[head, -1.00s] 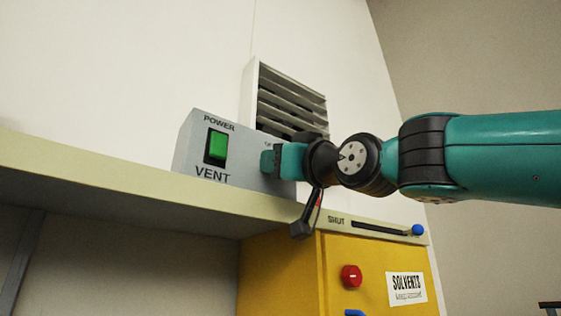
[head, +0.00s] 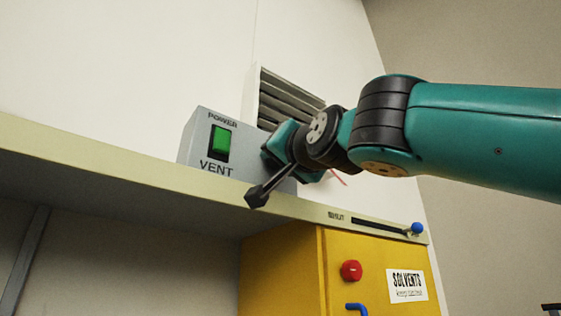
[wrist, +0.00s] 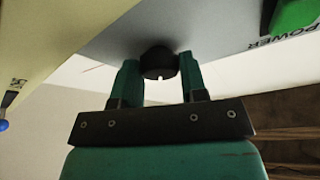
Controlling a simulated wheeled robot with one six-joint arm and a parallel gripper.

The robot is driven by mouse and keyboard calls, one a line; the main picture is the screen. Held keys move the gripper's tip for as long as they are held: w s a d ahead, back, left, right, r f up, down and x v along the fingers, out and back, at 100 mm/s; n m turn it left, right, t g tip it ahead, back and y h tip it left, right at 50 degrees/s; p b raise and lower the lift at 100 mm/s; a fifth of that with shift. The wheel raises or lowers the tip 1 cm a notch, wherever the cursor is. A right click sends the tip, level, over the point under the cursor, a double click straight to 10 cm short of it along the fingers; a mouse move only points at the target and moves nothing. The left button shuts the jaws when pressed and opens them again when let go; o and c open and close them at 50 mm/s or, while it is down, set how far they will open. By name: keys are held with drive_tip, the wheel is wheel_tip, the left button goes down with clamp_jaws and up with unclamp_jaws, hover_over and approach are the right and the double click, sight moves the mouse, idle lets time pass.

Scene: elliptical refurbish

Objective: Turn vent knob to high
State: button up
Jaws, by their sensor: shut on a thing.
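The vent box (head: 190,145) is a grey unit on the shelf in the head view, with a lit green power switch (head: 220,143) and the label VENT. In the wrist view its grey face (wrist: 190,28) shows with a round black knob (wrist: 158,62) that has a small white mark. My gripper (wrist: 159,78) has its two teal fingers on either side of the knob, shut on it. In the head view my gripper (head: 274,148) is at the right part of the box and hides the knob. The knob's setting labels cannot be seen.
A slatted vent (head: 290,98) is on the wall behind the box. The shelf (head: 100,160) runs below it, with a slider with a blue end (head: 417,228) on its edge. A yellow solvents cabinet (head: 285,275) with a red button (head: 351,271) stands underneath.

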drive_tip(key=m+h+p, duration=0.1)
drive_tip(key=m, duration=0.3)
drive_tip(key=m+g+h+p, duration=0.1)
drive_tip(key=m+h, duration=0.1)
drive_tip(key=m, duration=0.2)
drive_tip(key=m+h+p, duration=0.1)
drive_tip(key=m+h, duration=0.1)
drive_tip(key=m, duration=0.2)
drive_tip(key=shift+s+a+r+m, duration=0.1)
drive_tip(key=shift+a+r+m, duration=0.05)
drive_tip(key=shift+r+m, duration=0.15)
drive_tip(key=shift+f+m+g, duration=0.1)
drive_tip(key=shift+m+g, duration=0.2)
drive_tip(key=o, duration=0.9)
